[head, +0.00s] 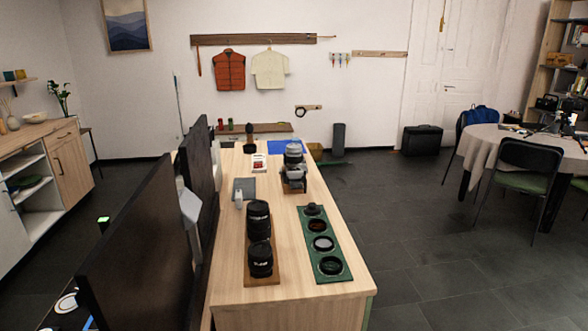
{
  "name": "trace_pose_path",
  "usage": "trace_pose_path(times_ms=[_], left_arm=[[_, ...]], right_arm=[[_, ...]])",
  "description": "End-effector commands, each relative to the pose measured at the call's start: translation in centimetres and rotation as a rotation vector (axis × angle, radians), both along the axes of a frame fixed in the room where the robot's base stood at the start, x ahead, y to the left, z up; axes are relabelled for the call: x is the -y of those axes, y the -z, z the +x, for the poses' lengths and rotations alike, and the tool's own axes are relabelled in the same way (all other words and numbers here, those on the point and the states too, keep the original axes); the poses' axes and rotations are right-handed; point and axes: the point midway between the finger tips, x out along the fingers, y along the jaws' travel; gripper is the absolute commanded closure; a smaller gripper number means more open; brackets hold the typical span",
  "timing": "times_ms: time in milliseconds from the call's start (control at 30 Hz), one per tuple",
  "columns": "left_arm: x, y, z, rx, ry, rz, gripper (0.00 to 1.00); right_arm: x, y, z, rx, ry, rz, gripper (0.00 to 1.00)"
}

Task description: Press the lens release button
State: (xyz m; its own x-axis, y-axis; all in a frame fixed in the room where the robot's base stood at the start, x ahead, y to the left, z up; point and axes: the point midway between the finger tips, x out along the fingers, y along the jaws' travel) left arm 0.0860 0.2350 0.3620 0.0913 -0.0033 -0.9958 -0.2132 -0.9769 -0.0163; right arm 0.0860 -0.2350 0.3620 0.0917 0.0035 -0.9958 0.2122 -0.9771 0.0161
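A silver-and-black camera (296,172) stands on a small wooden block on the long wooden desk (290,262). A large light-coloured lens (293,151) shows at its top. The lens release button is too small to make out. Two black lenses, one farther (258,218) and one nearer (261,258), stand upright on a wooden board nearer to me. Neither of my grippers is in view.
A green tray (307,239) with several round dark items lies on the desk's right side. Dark monitor-like panels (140,250) line its left side. A round cloth-covered table (482,142) with chairs stands at the right. The floor between is clear.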

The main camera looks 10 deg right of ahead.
Motion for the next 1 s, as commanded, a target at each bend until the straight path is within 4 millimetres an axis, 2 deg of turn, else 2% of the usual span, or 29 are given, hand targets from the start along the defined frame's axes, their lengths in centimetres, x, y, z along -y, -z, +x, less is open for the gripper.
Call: trace_pose_path(times_ms=[33,200,233,1000], left_arm=[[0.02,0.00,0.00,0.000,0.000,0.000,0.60],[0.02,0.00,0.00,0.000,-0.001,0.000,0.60],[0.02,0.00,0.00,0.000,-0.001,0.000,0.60],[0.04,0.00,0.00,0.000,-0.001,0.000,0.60]], right_arm=[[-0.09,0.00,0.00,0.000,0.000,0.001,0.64],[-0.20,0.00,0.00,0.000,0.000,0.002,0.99],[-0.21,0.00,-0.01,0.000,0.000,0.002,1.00],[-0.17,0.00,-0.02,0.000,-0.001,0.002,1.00]])
